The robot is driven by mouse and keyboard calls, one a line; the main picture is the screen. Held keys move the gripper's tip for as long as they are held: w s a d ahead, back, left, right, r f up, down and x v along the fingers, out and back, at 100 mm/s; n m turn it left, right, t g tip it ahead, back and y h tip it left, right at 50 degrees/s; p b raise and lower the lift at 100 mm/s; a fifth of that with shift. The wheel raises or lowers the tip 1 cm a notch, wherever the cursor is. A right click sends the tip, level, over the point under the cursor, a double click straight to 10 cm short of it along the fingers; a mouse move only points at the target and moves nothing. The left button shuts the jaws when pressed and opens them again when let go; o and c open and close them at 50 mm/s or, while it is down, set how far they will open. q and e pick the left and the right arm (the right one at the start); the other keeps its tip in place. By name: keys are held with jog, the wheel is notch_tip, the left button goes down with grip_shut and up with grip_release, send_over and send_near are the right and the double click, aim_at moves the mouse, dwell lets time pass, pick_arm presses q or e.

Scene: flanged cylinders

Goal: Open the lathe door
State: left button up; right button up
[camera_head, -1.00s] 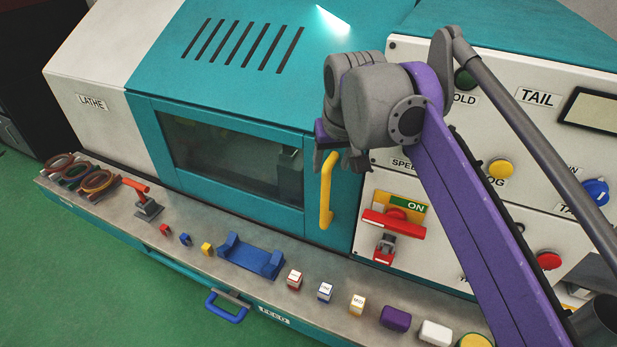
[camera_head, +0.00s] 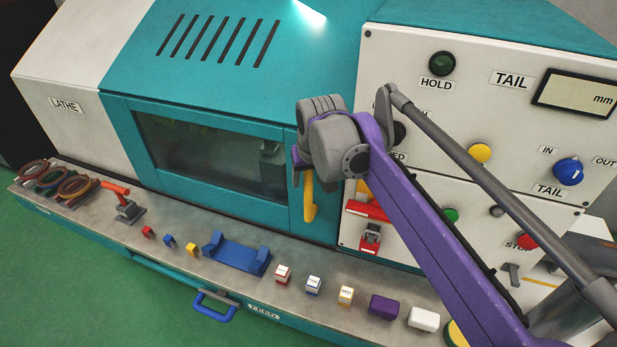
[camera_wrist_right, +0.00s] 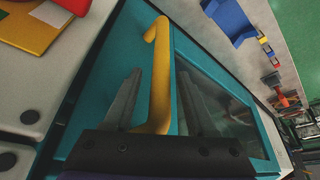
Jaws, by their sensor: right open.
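The lathe door (camera_head: 203,158) is a teal framed panel with a dark window, and it looks shut. Its yellow vertical handle (camera_head: 309,200) is at the door's right side; in the head view my right arm hides its upper part. My right gripper (camera_head: 297,163) is at the handle. In the right wrist view the yellow handle (camera_wrist_right: 160,85) runs between the two open fingers of my right gripper (camera_wrist_right: 155,98), and I see a gap on the finger sides. I cannot tell if a finger touches it. My left gripper is not in view.
A control panel (camera_head: 477,85) with knobs and buttons is right of the door. The front ledge holds a blue cradle (camera_head: 236,256), a red-handled tool (camera_head: 122,203), coiled rings (camera_head: 72,187) and several small blocks. A blue drawer handle (camera_head: 215,306) sticks out below.

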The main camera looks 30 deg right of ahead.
grip_shut()
dwell(1.3)
